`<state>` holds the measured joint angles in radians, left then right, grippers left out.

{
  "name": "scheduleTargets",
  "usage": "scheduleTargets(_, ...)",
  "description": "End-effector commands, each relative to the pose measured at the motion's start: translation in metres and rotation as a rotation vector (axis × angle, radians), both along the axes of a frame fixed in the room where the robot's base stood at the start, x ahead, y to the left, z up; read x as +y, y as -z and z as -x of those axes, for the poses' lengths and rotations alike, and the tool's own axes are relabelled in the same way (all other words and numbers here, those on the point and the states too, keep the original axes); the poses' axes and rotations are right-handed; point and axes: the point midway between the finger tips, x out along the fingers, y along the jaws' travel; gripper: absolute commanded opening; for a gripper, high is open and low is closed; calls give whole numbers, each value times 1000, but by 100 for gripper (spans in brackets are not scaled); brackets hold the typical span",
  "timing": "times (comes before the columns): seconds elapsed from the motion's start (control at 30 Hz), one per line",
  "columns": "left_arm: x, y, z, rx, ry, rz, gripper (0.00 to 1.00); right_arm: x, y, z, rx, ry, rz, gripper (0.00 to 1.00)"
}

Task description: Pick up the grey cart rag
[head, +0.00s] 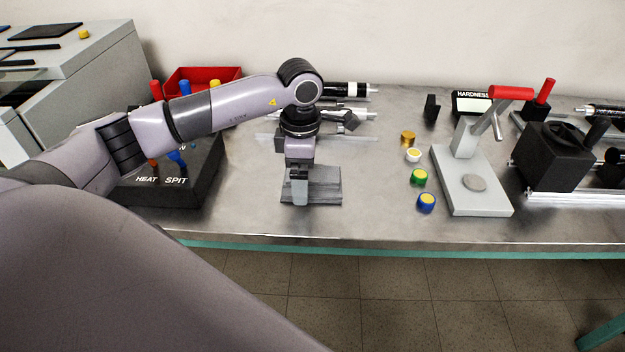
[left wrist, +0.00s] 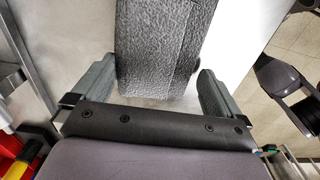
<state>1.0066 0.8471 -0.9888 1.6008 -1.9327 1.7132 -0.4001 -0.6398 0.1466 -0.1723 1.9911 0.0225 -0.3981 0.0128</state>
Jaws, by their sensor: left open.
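The grey cart rag (head: 326,186) is a folded, textured cloth lying flat on the metal bench, near its front edge. In the left wrist view the rag (left wrist: 160,45) runs up the picture between the two fingers. My left gripper (head: 299,198) points down over the rag's left part and hides some of it. In the left wrist view my left gripper (left wrist: 157,72) is open, with a finger on each side of the rag and nothing clamped. I cannot tell whether the fingertips touch the bench.
A black box with levers marked HEAT and SPIT (head: 165,190) stands left of the rag. A red bin (head: 203,78) is behind it. Several coloured caps (head: 418,177) and a hardness tester (head: 470,185) stand to the right. The bench between rag and caps (head: 375,190) is clear.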

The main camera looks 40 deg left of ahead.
Motion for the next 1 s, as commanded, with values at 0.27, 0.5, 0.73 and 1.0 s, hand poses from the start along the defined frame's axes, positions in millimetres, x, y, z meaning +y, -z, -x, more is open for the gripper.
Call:
scheduleTargets(0.27, 0, 8, 0, -1, 1, 0, 100, -2, 5, 3, 12, 1, 4, 61)
scheduleTargets(0.5, -1, 8, 0, -2, 1, 1, 60, -2, 4, 3, 11, 3, 5, 61)
scheduleTargets(0.73, -1, 7, 0, -2, 1, 1, 60, -2, 2, 2, 8, 4, 3, 61)
scheduleTargets(1.0, 0, -16, -1, -6, 0, 1, 60, -1, 0, 2, 5, 4, 2, 61)
